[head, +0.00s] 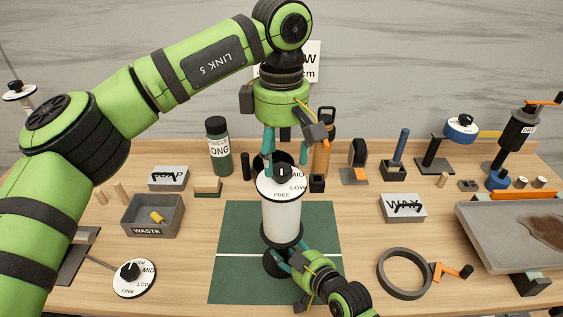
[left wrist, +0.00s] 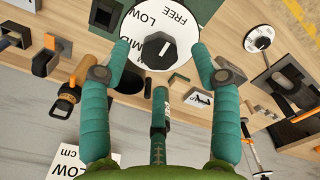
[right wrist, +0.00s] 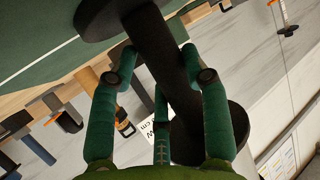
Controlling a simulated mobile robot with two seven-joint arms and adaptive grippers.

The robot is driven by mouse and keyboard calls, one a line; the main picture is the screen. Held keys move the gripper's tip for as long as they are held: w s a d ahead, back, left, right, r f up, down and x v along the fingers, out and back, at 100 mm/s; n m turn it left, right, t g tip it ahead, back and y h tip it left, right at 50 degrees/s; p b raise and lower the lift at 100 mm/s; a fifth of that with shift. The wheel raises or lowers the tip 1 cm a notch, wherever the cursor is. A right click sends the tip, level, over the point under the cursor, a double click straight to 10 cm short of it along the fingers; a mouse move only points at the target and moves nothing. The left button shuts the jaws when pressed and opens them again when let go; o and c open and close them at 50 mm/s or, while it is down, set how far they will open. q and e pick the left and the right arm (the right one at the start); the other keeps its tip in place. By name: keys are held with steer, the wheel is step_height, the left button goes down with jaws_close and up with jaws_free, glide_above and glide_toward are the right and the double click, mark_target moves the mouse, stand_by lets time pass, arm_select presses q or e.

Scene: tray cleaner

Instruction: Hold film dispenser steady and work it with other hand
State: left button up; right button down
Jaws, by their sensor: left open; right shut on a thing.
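The film dispenser (head: 282,222) is a white roll standing upright on the green mat (head: 231,277), with a dial (head: 267,188) marked FREE, LOW and MID and a black knob (left wrist: 158,50) on top. My left gripper (head: 284,163) is above it, open, pointing down. In the left wrist view its fingers are on either side of the knob, with gaps. My right gripper (head: 285,256) is low at the front and shut on the dispenser's black stem (right wrist: 150,40), below the white roll. My left fingers and arm hide part of the dial's back.
A grey ring (head: 381,275), an orange crank (head: 452,271), a WAX box (head: 403,208) and a stained tray (head: 480,228) are right. Bottles and tools line the back.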

mark_target(282, 172)
arm_select(q)
steer(key=shift+f, duration=1.35)
steer(key=c, duration=1.2)
steer(key=shift+o, duration=0.2)
steer(key=shift+n, duration=0.3)
steer(key=n, duration=0.5)
steer(key=shift+n, duration=0.3)
arm_select(e)
steer(key=shift+a, duration=0.1)
arm_select(q)
steer(key=n, duration=0.5)
steer(key=shift+n, duration=0.3)
